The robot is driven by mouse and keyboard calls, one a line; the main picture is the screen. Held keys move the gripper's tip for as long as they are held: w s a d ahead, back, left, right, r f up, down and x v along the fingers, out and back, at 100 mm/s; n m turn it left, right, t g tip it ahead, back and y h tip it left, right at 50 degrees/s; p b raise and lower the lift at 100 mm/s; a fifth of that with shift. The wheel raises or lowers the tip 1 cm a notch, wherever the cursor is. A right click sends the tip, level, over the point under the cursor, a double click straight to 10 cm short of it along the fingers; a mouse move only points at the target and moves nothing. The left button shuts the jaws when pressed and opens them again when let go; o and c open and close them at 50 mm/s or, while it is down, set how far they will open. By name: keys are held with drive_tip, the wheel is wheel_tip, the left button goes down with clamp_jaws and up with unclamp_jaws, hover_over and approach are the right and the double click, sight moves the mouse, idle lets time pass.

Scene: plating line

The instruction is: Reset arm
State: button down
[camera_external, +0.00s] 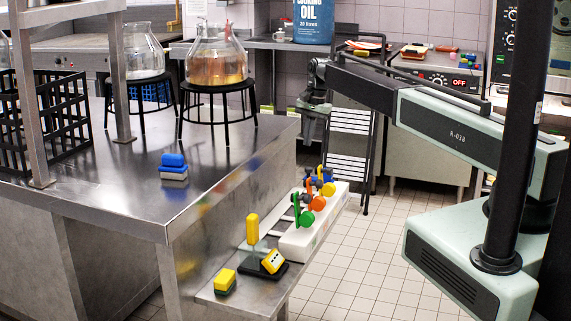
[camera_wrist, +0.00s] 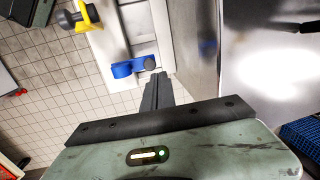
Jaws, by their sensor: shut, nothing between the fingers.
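My gripper (camera_external: 313,110) is at the end of my arm, which reaches in from the right. It hangs in the air just past the right edge of the steel table, above and behind the low shelf. In the wrist view my gripper (camera_wrist: 154,88) is shut with nothing between its fingers. Beyond the fingertips are a blue lever (camera_wrist: 124,69) and a yellow lever (camera_wrist: 76,17) on a white valve block. The block (camera_external: 318,231) also shows in the external view, carrying green, orange, yellow and blue levers.
A glass flask with amber liquid (camera_external: 214,66) stands on a black stand on the table (camera_external: 120,201). A blue-topped brush (camera_external: 173,166) lies near the table edge.

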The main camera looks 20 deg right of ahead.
drive_tip(key=s+d+n+h, duration=0.1)
drive_tip(key=s+d+n, duration=0.2)
drive_tip(key=s, duration=3.3)
drive_tip(key=n, duration=0.5)
drive_tip(key=shift+d+f+n+g+h, duration=0.15)
drive_tip(key=shift+n+g+h, duration=0.15)
drive_tip(key=shift+g, duration=0.1)
